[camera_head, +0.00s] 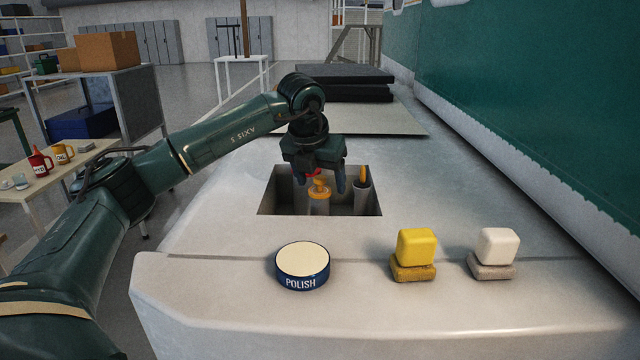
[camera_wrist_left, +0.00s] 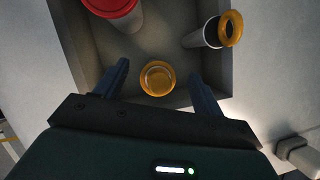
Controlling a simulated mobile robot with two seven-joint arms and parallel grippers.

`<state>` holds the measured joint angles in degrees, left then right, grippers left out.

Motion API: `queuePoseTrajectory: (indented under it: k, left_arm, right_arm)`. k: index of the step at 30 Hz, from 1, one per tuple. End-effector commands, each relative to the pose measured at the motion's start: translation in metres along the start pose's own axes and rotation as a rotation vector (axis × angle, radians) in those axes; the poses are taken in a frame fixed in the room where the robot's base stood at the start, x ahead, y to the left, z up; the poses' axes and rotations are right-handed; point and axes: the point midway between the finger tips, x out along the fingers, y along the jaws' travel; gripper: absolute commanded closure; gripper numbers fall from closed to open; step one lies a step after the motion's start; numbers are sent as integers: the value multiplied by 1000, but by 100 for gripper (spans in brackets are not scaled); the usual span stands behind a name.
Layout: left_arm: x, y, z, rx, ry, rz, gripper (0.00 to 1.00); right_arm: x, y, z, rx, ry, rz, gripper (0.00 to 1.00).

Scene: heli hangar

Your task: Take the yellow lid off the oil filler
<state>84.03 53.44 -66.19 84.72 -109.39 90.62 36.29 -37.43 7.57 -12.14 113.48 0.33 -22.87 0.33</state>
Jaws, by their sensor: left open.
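The oil filler's yellow lid (camera_head: 319,188) sits on a pale neck inside a square recess (camera_head: 372,205) in the light grey surface. In the left wrist view the yellow lid (camera_wrist_left: 157,78) is round and lies between the finger lines, with gaps on both sides. My left gripper (camera_head: 320,182) points down into the recess over the lid, open and empty; its two fingers also show in the wrist view (camera_wrist_left: 158,74). I cannot tell how far the fingertips are above the lid. My right gripper is not in view.
In the recess, a red-capped filler (camera_wrist_left: 112,6) stands beside the lid, and a neck with a tipped-up orange cap (camera_wrist_left: 230,29) stands opposite. A polish tin (camera_head: 302,265), a yellow block (camera_head: 416,245) and a white block (camera_head: 498,245) stand in front. A green panel (camera_head: 540,90) rises at right.

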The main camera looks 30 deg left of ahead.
Motion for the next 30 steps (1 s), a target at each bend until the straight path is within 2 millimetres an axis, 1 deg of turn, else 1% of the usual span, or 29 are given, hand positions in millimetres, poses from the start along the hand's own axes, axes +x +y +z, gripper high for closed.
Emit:
queuePoseTrajectory:
  k: [4, 21, 27, 30]
  left_arm:
    - [0, 0, 0, 0, 0, 0, 32]
    - [-1, 0, 0, 0, 0, -1, 78]
    - [-1, 0, 0, 0, -1, -1, 78]
    - [-7, -1, 4, 0, -4, -2, 78]
  right_arm:
    - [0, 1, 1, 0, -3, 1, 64]
    - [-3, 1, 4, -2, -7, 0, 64]
    - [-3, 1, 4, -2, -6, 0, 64]
    - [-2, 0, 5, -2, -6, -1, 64]
